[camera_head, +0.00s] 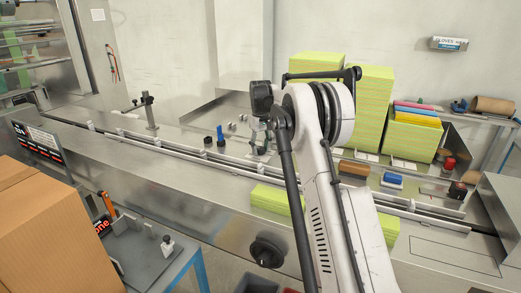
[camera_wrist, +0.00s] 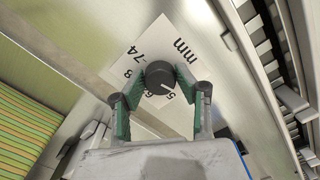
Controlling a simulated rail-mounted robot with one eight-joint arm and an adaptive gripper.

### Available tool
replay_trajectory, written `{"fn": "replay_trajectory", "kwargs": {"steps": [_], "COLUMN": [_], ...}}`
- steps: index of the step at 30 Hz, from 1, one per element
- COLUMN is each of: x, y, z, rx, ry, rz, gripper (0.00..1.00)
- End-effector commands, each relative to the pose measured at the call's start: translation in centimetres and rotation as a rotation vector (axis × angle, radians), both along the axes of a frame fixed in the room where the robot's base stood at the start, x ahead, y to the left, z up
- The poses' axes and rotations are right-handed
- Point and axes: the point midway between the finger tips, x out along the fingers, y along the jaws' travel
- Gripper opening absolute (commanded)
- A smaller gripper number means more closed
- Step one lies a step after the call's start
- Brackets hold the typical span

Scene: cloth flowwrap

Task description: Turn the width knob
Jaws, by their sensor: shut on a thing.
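The width knob (camera_wrist: 160,76) is a small round black knob with a white pointer line, on a white scale plate (camera_wrist: 196,62) printed with numbers and "mm". My gripper (camera_wrist: 160,84) has its two green-padded fingers on opposite sides of the knob and is shut on it. The pointer line slants toward the lower right, near a "5"; some scale numbers are hidden by the knob and fingers. In the camera_head view my gripper (camera_head: 261,143) is low over the steel machine deck, and the knob cannot be made out there.
A guide-rail channel (camera_head: 180,147) runs along the deck. Green-yellow stacks (camera_head: 368,100) stand behind my arm. A large black handwheel (camera_head: 266,252) is on the machine front; a cardboard box (camera_head: 40,230) is front left.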

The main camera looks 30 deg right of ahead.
Motion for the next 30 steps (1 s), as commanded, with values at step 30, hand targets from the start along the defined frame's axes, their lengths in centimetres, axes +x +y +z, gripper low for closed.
{"fn": "replay_trajectory", "kwargs": {"steps": [30], "x": [0.03], "y": [-0.04], "z": [0.08], "rx": [-0.001], "ry": [-0.001], "rz": [0.194], "gripper": [0.41]}}
